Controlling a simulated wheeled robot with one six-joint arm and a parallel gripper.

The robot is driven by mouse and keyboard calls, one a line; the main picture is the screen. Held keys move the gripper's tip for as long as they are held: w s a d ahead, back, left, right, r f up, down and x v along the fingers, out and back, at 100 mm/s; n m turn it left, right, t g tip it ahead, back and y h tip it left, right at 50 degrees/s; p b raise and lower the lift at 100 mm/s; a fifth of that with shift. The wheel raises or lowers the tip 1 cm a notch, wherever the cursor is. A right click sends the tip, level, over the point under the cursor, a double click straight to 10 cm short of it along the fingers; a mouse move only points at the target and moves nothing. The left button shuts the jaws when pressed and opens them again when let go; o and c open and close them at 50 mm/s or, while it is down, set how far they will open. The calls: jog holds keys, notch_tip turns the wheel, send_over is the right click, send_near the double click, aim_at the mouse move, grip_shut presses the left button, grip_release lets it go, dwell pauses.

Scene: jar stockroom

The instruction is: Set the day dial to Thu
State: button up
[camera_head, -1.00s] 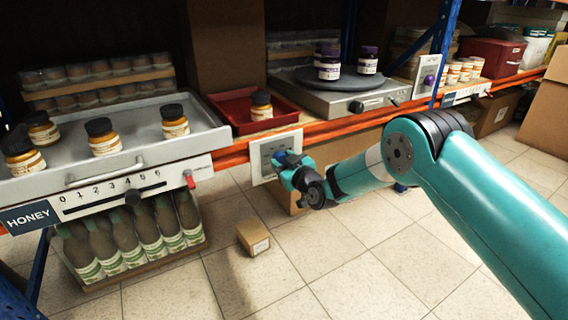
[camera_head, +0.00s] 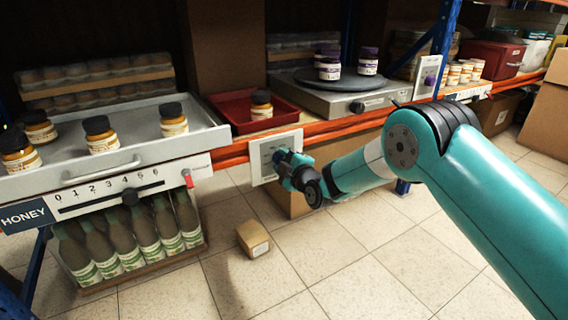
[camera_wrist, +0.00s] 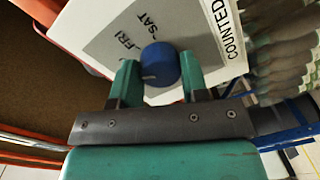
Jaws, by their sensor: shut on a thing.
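The day dial is a round blue knob (camera_wrist: 160,65) on a grey face in the wrist view. The words FRI and SAT show on the face above it. A short pale mark on the knob points left. The other day names are hidden by my gripper or out of view. My gripper (camera_wrist: 158,82) is shut on the knob, with one teal finger at each side. In the head view, my gripper (camera_head: 283,159) is at the white dial plate (camera_head: 262,149) on the orange shelf beam and covers much of it.
Left of the plate is a grey tray (camera_head: 200,137) with honey jars and a numbered slider (camera_head: 130,198). A red tray (camera_head: 225,105) with one jar is above the plate. A small carton (camera_head: 253,239) lies on the tiled floor below.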

jog(key=shift+n, duration=0.6)
jog(key=o, duration=0.9)
jog(key=shift+s+d, duration=0.1)
jog(key=shift+s+d+r, duration=0.1)
jog(key=shift+s+d, duration=0.05)
jog(key=shift+s, duration=0.1)
jog(key=b+v, duration=0.3)
jog(key=v, duration=1.3)
jog(key=shift+s, duration=0.3)
